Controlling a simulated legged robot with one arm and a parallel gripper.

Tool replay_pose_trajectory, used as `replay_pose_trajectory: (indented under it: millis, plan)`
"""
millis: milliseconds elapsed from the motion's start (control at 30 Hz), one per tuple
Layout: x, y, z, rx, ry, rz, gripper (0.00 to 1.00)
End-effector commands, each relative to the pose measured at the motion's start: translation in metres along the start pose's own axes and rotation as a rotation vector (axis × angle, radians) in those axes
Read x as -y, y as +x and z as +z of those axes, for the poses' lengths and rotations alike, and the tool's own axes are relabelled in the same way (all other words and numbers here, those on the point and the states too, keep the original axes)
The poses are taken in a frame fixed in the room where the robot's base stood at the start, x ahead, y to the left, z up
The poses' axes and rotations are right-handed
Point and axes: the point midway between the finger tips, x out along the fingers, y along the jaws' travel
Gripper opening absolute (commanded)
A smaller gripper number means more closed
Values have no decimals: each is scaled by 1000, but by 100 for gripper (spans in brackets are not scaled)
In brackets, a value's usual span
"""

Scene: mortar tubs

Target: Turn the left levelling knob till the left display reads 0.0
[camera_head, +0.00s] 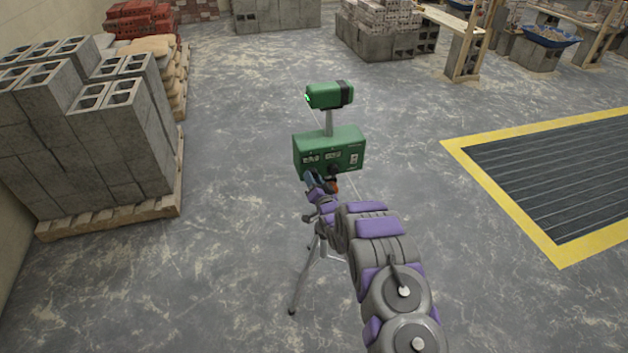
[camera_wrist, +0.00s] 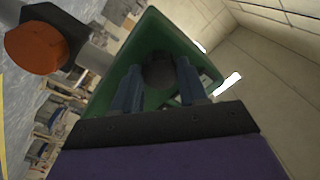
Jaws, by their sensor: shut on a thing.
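A green levelling box (camera_head: 340,147) stands on a tripod, with a smaller green laser head (camera_head: 330,95) on a post above it. Two small displays, left (camera_head: 311,159) and right (camera_head: 332,156), are on its front; their digits are too small to read. My gripper (camera_head: 310,177) is at the box's lower left front. In the wrist view my gripper (camera_wrist: 157,82) has its two blue-grey fingers either side of a dark round knob (camera_wrist: 158,74), the left levelling knob, and is shut on it. In the head view the gripper hides this knob. Another dark knob (camera_head: 333,169) sits to its right.
A dark cylinder with an orange end (camera_wrist: 38,47) is close beside the gripper in the wrist view. Tripod legs (camera_head: 302,278) spread below. Grey blocks (camera_head: 88,140) on a pallet stand left; a yellow-edged grate (camera_head: 560,180) lies right. The floor between is clear.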

Motion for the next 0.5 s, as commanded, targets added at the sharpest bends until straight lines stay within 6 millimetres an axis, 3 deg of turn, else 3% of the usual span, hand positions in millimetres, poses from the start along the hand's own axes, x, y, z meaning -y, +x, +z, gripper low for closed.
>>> replay_pose_trajectory:
  millis: [500]
  plan:
    - [1, 0, 0, -28, 489, 4, 12]
